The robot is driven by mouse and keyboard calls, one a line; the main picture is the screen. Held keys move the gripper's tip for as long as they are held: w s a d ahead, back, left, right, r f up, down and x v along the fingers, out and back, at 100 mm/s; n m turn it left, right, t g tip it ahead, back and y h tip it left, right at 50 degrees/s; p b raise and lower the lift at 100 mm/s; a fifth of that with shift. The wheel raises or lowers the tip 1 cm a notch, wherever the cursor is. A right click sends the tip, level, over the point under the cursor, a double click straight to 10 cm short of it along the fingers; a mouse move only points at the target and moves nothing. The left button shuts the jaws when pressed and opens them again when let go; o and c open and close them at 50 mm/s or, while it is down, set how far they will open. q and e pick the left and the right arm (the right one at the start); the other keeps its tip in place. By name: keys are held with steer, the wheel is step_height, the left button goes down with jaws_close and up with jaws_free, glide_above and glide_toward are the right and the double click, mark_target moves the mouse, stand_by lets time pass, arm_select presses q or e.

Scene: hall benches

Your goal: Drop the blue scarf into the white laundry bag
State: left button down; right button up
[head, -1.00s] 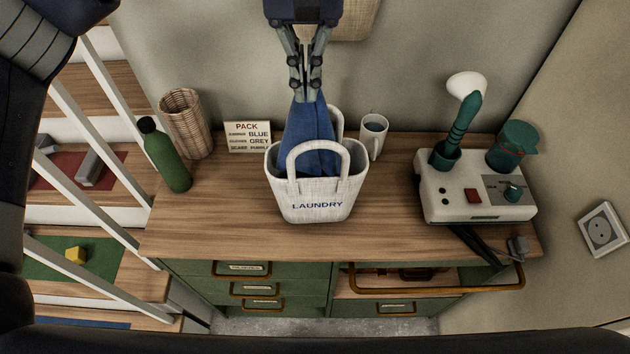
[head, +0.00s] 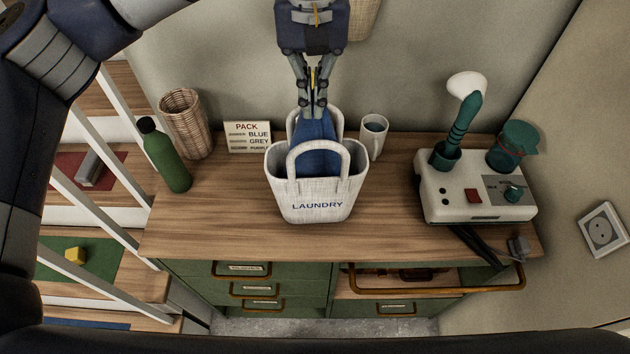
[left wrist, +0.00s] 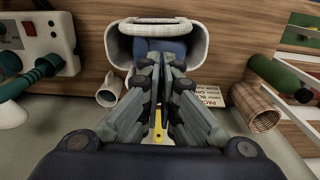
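The white laundry bag (head: 318,207), lettered LAUNDRY, stands upright on the wooden worktop with its two handles up. The blue scarf (head: 316,155) hangs down inside the bag's mouth, its top still above the rim and its lower part hidden by the bag's front wall. My left gripper (head: 312,108) is above the bag, pointing down, with its fingers shut on the scarf's top. In the left wrist view, the fingertips (left wrist: 160,65) are close together in front of the blue cloth (left wrist: 160,47) within the bag's opening. My right gripper is not in view.
A green bottle (head: 166,158), wicker basket (head: 186,124) and lettered card (head: 247,137) stand left of the bag. A white mug (head: 374,136) is close behind it at right. A white device (head: 478,193) stands further right. The worktop's (head: 230,215) front is clear.

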arm_select(q)
steer(key=shift+w+d+f, duration=0.15)
steer(key=shift+w+f, duration=0.1)
steer(key=shift+f, duration=0.55)
steer(key=shift+w+d+f, duration=0.15)
steer(key=shift+w+f, duration=0.1)
steer(key=shift+f, duration=0.5)
steer(key=c, duration=1.8)
jaws_free()
steer(key=o, duration=1.3)
steer(key=shift+r, duration=0.15)
step_height(320, 180, up, 5)
steer(key=p, duration=0.6)
steer(key=shift+r, duration=0.15)
